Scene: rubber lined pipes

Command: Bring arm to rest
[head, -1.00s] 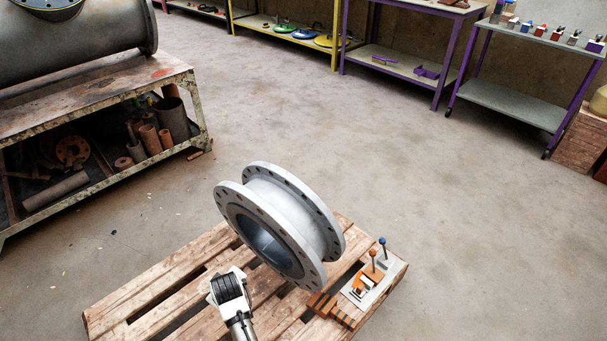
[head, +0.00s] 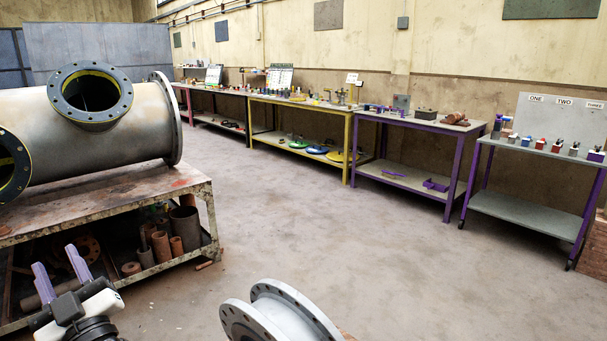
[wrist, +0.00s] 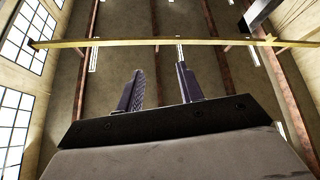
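My gripper (head: 61,275) is at the lower left of the head view, in front of the rusty bench, with its two purple fingers pointing up. The fingers stand apart with nothing between them. The wrist view also shows my gripper (wrist: 160,88) open and empty, aimed up at the ceiling and a yellow overhead beam (wrist: 160,42).
A large flanged pipe (head: 110,135) lies on the rusty bench (head: 150,195) at left. A grey flanged pipe piece (head: 280,315) is at the bottom. A yellow table (head: 300,106), a purple table (head: 415,125) and a purple-legged trolley (head: 525,205) line the wall. The middle floor is clear.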

